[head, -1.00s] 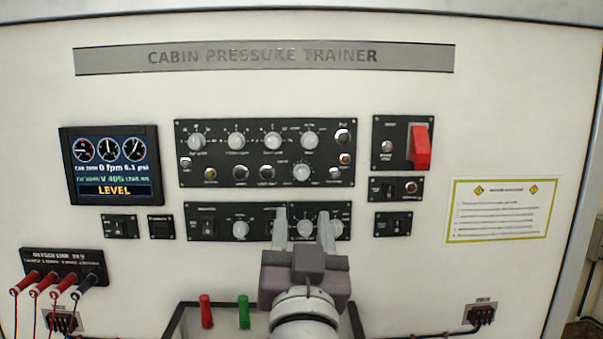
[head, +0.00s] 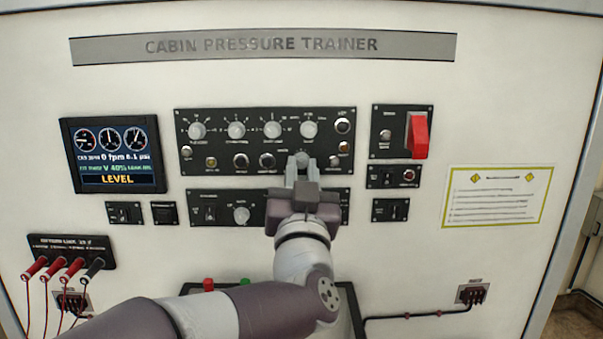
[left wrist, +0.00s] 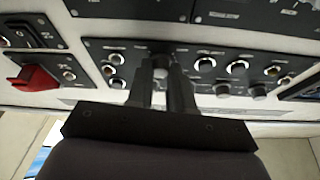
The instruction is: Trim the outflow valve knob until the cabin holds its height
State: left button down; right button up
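The grey round knob (head: 302,159) at the lower right of the main panel sits between the fingertips of my left gripper (head: 301,170); its label is too small to read, and I take it as the outflow valve knob. In the left wrist view the fingers (left wrist: 160,85) close in on both sides of this knob (left wrist: 160,66) and look shut on it. The display (head: 113,155) reads LEVEL, 0 fpm and V 40%. My right gripper is not in view.
Several other knobs and buttons crowd the main panel (head: 220,150). A red guarded switch (head: 417,135) stands out to the right. Red and black plugs (head: 62,268) with hanging leads are at lower left. My left arm hides part of the lower panel (head: 265,205).

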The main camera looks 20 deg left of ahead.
pick_arm(q)
jog(key=shift+f+m+b, duration=0.15)
jog(key=shift+m+b, duration=0.35)
jog(key=c, duration=1)
grip_release()
jog(key=shift+s, duration=0.1)
jog(key=shift+s+d+f, duration=0.1)
jog(key=shift+s, duration=0.15)
jog(key=b+v, duration=0.5)
jog(key=v, duration=0.7)
